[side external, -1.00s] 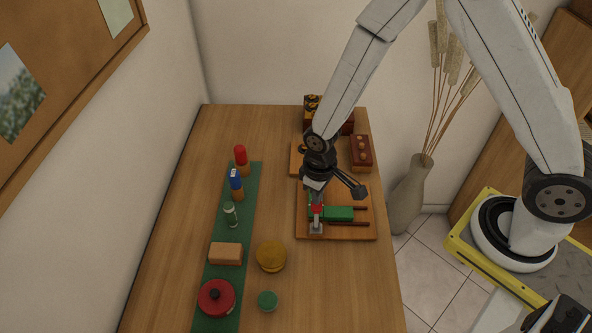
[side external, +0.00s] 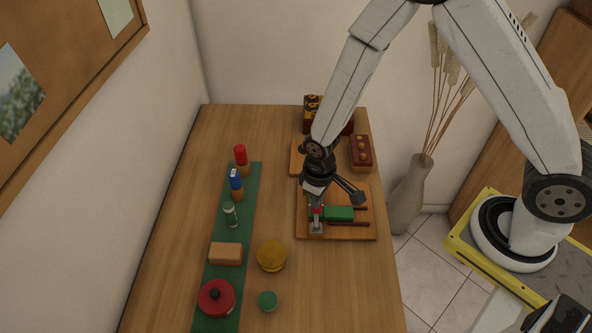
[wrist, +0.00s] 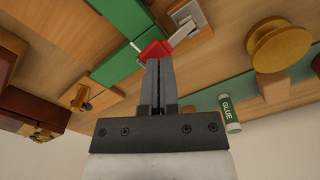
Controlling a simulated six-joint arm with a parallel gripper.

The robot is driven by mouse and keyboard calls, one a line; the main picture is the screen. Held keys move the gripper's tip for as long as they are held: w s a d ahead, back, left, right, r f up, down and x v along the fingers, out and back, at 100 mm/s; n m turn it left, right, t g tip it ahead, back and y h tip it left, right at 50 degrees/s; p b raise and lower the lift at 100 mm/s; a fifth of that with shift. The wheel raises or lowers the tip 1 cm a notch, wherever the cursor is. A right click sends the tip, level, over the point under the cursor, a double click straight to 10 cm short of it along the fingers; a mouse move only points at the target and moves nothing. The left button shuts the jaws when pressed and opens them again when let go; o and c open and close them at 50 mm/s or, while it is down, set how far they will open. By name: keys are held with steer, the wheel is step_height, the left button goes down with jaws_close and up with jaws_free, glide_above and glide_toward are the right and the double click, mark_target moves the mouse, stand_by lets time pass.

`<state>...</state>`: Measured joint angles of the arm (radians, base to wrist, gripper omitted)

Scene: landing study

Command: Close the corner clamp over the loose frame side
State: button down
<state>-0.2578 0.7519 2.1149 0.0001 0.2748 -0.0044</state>
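The corner clamp (side external: 316,229) is a grey metal piece with a red handle (wrist: 153,50), at the near left corner of a wooden board (side external: 345,237). In the wrist view its metal body (wrist: 188,20) lies just beyond the handle. Green frame sides (side external: 339,213) lie on the board beside the clamp; green pieces also show in the wrist view (wrist: 115,64). I cannot tell which is loose. My gripper (wrist: 158,62) has its fingers together, with the tips at the red handle. They appear to touch it, not grip it. The arm partly hides the clamp in the side view.
A yellow round object (side external: 272,256) and green lid (side external: 267,300) stand nearer. Boxes stand behind.

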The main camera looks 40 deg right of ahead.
steer(key=shift+f, duration=0.45)
steer(key=shift+r, duration=3.55)
steer(key=shift+d+r, duration=0.2)
steer(key=shift+r, duration=0.05)
steer(key=s+d+r+m+t, duration=0.2)
steer(key=s+d+r+m, duration=0.1)
steer(key=s+d+r, duration=0.3)
steer(key=shift+s+d+r+t, duration=0.3)
steer(key=shift+d+r, duration=1.05)
steer(key=shift+r, duration=0.4)
